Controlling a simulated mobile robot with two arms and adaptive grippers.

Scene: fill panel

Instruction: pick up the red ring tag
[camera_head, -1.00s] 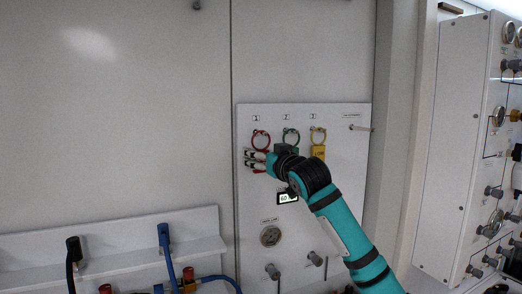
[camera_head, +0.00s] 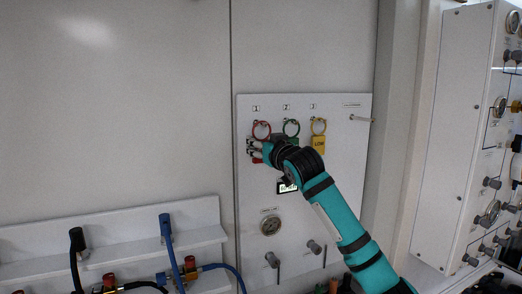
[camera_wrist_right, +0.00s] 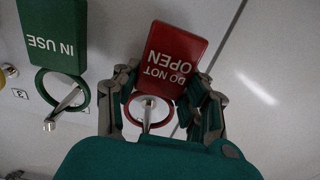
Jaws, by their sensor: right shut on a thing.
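The red ring tag has a red plate reading "DO NOT OPEN" (camera_wrist_right: 172,58) and a red ring (camera_wrist_right: 148,112), seen in the right wrist view. The ring still hangs around a metal peg on the panel. In the head view the ring (camera_head: 261,130) shows under the number 1, and the gripper hides most of the plate. My right gripper (camera_head: 253,150) is at the plate, with fingers on both sides of it, shut on it; it also shows in the right wrist view (camera_wrist_right: 165,92). My left gripper is not in view.
A green "IN USE" tag (camera_wrist_right: 55,35) hangs beside the red one, and a yellow tag (camera_head: 319,145) hangs further right. A rack with hoses (camera_head: 168,240) is at lower left, and a cabinet (camera_head: 447,130) at right.

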